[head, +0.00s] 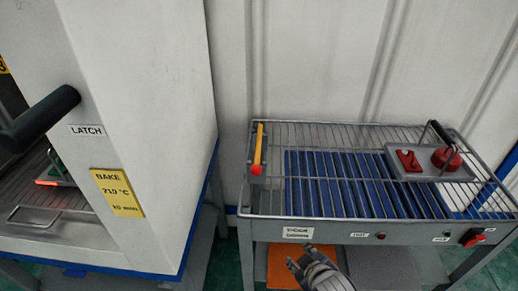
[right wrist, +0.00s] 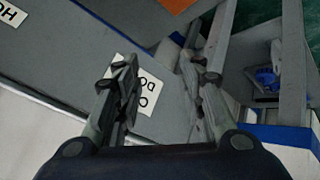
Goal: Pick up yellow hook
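A slim yellow piece with a red end, which looks like the yellow hook (head: 259,144), lies on the left end of the wire rack (head: 335,126) in the head view. Grey parts show around it. My right gripper (head: 306,261) is at the bottom of the head view, in front of the rack table and apart from the hook. In the right wrist view its two fingers (right wrist: 162,75) are spread with nothing between them, and a white label on the table's front shows behind them. The hook is not in the right wrist view. My left gripper is not in view.
A grey tray (head: 423,172) with red parts stands on the rack's right side. A white oven-like cabinet (head: 150,90) with a dark handle (head: 42,116) stands left of the rack table. The rack's middle is clear. An orange sheet (head: 284,268) lies below.

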